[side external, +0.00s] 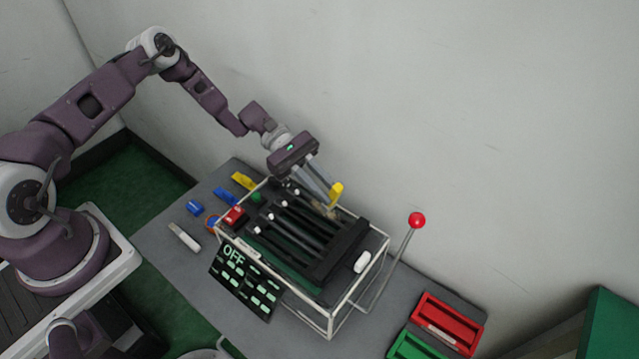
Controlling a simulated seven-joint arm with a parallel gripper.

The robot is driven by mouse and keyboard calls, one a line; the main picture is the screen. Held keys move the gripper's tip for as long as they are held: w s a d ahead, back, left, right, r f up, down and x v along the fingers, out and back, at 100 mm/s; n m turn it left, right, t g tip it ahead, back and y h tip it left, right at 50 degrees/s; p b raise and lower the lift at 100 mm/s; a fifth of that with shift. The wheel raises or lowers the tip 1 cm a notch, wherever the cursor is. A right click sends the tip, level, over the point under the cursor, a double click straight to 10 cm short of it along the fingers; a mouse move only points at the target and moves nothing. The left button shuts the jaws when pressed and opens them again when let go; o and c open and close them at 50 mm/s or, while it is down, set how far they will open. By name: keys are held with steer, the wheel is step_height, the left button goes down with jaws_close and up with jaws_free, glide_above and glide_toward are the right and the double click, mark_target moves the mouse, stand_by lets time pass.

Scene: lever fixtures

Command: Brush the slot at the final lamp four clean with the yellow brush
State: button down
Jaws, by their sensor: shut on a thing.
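My gripper (325,200) is above the far side of the slotted fixture, shut on the yellow brush (336,191). The brush's pale bristles (330,212) point down at the far slots; I cannot tell whether they touch or which slot they are in. The fixture (318,250) has several dark parallel slots with white-tipped levers (269,217) at their left ends, inside a white frame. A dark panel (245,282) on its front reads "OFF" above rows of pale green marks. I cannot make out lamp numbers.
A tall lever with a red ball (417,220) rises at the right of the frame. Red (445,325) and green (418,346) trays lie at the right. Blue (195,208), yellow (243,181) and white (184,237) items lie at the left.

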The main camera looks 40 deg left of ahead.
steer(key=shift+d+f, duration=0.1)
steer(key=shift+d, duration=2.15)
steer(key=shift+r, duration=0.45)
steer(key=shift+f, duration=0.4)
steer(key=shift+a+f, duration=0.2)
steer(key=shift+a, duration=4.65)
step_height(320, 180, up, 8)
